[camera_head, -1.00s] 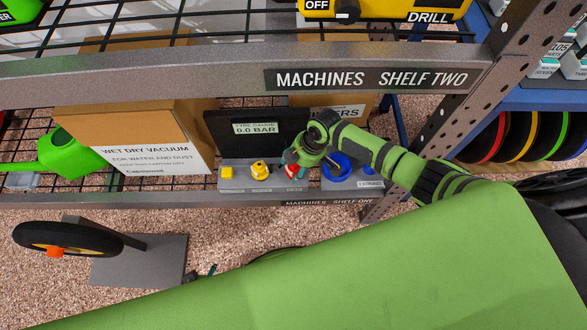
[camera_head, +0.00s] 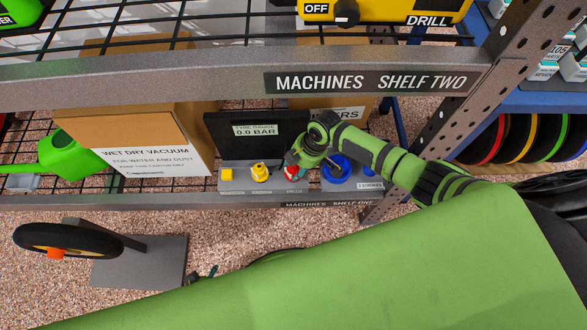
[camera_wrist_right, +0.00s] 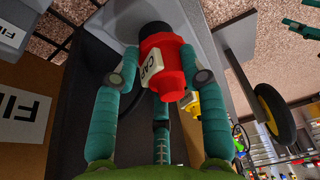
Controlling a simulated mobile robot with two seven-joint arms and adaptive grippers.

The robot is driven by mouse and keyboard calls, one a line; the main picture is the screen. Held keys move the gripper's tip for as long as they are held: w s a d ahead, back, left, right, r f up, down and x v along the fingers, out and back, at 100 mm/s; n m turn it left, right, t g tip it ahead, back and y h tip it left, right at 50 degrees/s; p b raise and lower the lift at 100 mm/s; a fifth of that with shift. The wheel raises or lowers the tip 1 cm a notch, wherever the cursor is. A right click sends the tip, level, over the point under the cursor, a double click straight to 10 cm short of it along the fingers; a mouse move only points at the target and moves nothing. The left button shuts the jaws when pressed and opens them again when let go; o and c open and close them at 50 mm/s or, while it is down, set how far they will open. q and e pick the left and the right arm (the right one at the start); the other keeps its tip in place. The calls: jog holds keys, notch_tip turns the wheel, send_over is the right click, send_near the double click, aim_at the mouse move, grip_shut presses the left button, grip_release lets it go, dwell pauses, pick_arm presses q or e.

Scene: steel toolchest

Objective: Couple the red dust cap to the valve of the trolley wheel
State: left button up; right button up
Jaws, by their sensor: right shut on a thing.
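The red dust cap (camera_wrist_right: 168,68), labelled CAP, is between the teal fingers of my right gripper (camera_wrist_right: 160,85), which is shut on it. Its dark end points toward the grey block. In the head view the cap (camera_head: 292,173) is partly hidden by the right gripper (camera_head: 298,165), low over the block below the gauge. The trolley wheel (camera_head: 68,240), with black tyre and orange middle, is on a stand at left; it also shows in the wrist view (camera_wrist_right: 273,113). Teal finger parts of my left gripper (camera_wrist_right: 302,27) show at the wrist view's edge.
The gauge panel (camera_head: 257,130) reads 0.0 BAR. A yellow piece (camera_head: 260,172) and a blue ring (camera_head: 337,167) flank the cap. A shelf beam (camera_head: 200,73) crosses above. A cardboard box (camera_head: 150,120) is left of the gauge. Open floor lies between shelf and wheel stand (camera_head: 160,262).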

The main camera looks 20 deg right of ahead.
jog(key=shift+s+a+r+p, duration=0.1)
jog(key=shift+a+r+p, duration=0.4)
jog(key=shift+r, duration=0.15)
jog(key=shift+r+p, duration=0.6)
jog(key=shift+r, duration=0.05)
jog(key=shift+p+v, duration=0.75)
jog(key=shift+v, duration=0.05)
jog(key=shift+d, duration=0.1)
